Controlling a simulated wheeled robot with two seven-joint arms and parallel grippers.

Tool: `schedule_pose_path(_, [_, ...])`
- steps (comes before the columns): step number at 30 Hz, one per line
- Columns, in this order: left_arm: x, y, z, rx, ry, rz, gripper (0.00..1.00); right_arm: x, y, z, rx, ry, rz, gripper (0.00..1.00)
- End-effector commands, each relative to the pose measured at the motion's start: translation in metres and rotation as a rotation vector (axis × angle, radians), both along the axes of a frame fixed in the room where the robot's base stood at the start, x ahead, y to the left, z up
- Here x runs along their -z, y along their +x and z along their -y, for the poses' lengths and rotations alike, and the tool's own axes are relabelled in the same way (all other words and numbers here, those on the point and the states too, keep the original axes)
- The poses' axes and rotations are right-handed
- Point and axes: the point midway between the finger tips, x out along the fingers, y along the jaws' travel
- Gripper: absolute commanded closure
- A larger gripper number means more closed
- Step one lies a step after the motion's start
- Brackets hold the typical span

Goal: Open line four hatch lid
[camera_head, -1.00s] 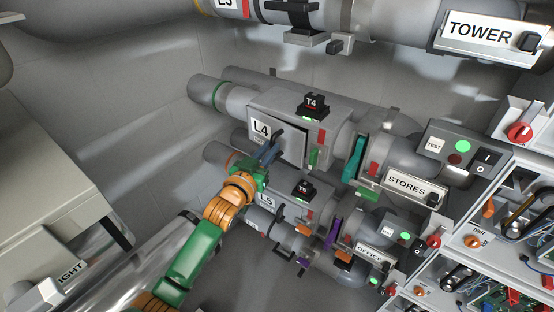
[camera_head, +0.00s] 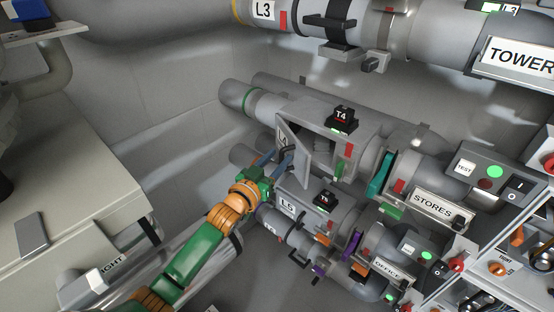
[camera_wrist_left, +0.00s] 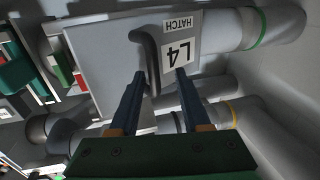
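The line four hatch lid (camera_head: 291,143) stands swung partly open from its grey box (camera_head: 360,136), and the dark hatch opening (camera_head: 324,140) shows behind it. In the left wrist view the lid (camera_wrist_left: 100,50) carries an "L4 HATCH" label (camera_wrist_left: 182,50) and a dark bar handle (camera_wrist_left: 152,62). My left gripper (camera_head: 285,157) is at the lid's outer face. In the wrist view its two blue fingers (camera_wrist_left: 160,77) are spread apart, with the handle between them, nearer the left finger. I cannot tell whether that finger touches the handle. My right gripper is not in view.
The black T4 unit (camera_head: 342,118) sits on top of the hatch box. The L5 pipe (camera_head: 288,207) runs close below my left gripper. The L3 pipe (camera_head: 330,30) passes above. A beige cabinet (camera_head: 75,190) stands at left. Switch panels and racks fill the right side.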

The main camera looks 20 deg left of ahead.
Motion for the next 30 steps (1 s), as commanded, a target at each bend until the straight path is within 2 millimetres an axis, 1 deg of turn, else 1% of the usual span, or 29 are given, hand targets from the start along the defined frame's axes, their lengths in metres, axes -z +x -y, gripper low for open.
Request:
schedule_pose_path(2, [0.0,0.0,0.0,0.0,0.0,-0.001,0.53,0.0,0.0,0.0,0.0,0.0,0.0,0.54])
schedule_pose_path(5, [-0.009,0.001,-0.001,0.0,0.0,0.001,0.53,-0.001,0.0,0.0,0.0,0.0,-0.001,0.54])
schedule_pose_path(8, [-0.031,0.003,-0.003,-0.001,0.0,0.007,0.53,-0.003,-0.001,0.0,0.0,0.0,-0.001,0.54])
schedule_pose_path(9, [-0.039,0.0,-0.001,0.001,-0.003,0.009,0.53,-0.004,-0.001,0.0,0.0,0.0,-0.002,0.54])
schedule_pose_path(17, [-0.091,-0.04,0.016,0.0,-0.003,0.01,0.53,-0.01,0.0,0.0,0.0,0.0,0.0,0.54])
schedule_pose_path(23, [-0.111,-0.087,0.036,-0.001,-0.003,0.003,0.53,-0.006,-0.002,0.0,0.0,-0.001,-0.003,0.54])
schedule_pose_path(24, [-0.122,-0.098,0.042,0.0,-0.005,-0.002,0.53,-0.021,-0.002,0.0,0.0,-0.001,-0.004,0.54])
schedule_pose_path(25, [-0.127,-0.106,0.045,-0.001,-0.006,-0.004,0.53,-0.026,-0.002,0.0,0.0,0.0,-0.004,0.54])
schedule_pose_path(26, [-0.132,-0.109,0.046,-0.003,-0.006,-0.01,0.53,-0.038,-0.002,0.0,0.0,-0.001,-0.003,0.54])
schedule_pose_path(27, [-0.134,-0.111,0.047,-0.003,-0.008,-0.014,0.53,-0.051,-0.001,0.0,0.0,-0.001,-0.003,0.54])
schedule_pose_path(30, [-0.135,-0.119,0.051,-0.002,-0.006,-0.011,0.53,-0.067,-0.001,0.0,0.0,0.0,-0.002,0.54])
